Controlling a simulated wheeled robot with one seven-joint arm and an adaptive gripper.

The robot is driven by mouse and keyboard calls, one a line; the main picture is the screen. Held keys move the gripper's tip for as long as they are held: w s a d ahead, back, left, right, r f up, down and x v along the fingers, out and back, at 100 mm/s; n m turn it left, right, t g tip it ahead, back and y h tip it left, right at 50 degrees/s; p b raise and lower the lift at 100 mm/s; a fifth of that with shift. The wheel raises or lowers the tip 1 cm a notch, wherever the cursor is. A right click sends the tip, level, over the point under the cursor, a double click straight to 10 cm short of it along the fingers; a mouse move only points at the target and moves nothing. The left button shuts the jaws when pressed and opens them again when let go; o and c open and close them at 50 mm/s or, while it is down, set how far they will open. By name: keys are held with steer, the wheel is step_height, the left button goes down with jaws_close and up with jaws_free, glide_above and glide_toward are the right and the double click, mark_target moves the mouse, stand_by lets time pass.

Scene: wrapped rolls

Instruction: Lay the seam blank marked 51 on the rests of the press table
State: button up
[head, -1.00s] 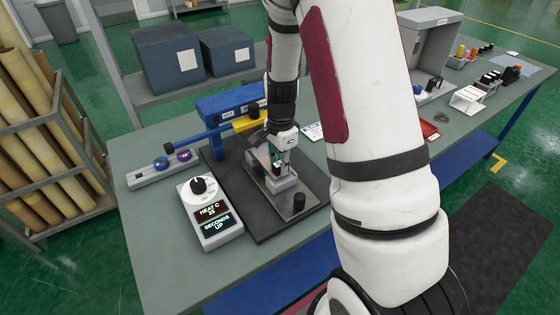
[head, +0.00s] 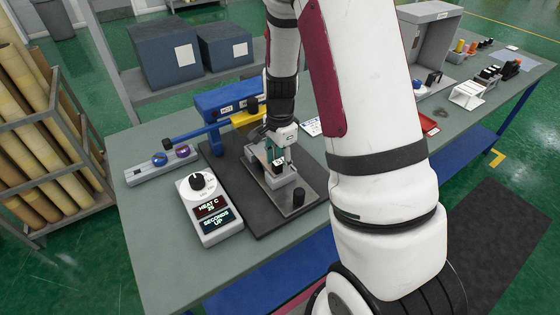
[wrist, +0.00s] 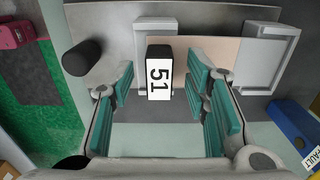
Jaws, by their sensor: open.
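The seam blank marked 51 shows in the wrist view as a black block with a white label (wrist: 159,80). The label stands between the spread teal pads of my gripper (wrist: 161,92), with gaps on both sides. A flat tan piece (wrist: 207,60) lies beneath the block; I cannot tell whether it is part of the blank. A grey rest (wrist: 264,58) is at its right. In the head view my gripper (head: 279,167) is low over the press table (head: 258,185), open around the blank. The fingers partly hide the blank and rests there.
A control box (head: 210,210) with a dial and displays is to the left. The blue press arm (head: 222,103) is behind. A grey hood (head: 428,45) and small items are at the far right.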

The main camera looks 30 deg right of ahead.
step_height(320, 180, up, 11)
steer(key=shift+r, duration=0.2)
stand_by(0.6)
steer(key=s+a+r+n+t, duration=0.2)
steer(key=s+a+r+n, duration=0.2)
steer(key=r+n, duration=0.15)
steer(key=s+a+r+n+t, duration=0.1)
steer(key=s+a+r+n, duration=0.3)
steer(key=r, duration=0.3)
steer(key=s+a+r+n+t, duration=0.1)
steer(key=s+a+r+n, duration=0.1)
steer(key=s+n, duration=0.2)
steer(key=s+a+r+n+t, duration=0.1)
steer(key=s+a+r+n, duration=0.1)
steer(key=s+n, duration=0.2)
steer(key=s, duration=0.3)
steer(key=shift+s+a+r+t, duration=0.15)
steer(key=shift+a+r+t, duration=0.15)
steer(key=shift+a+r, duration=0.05)
steer(key=shift+n, duration=0.25)
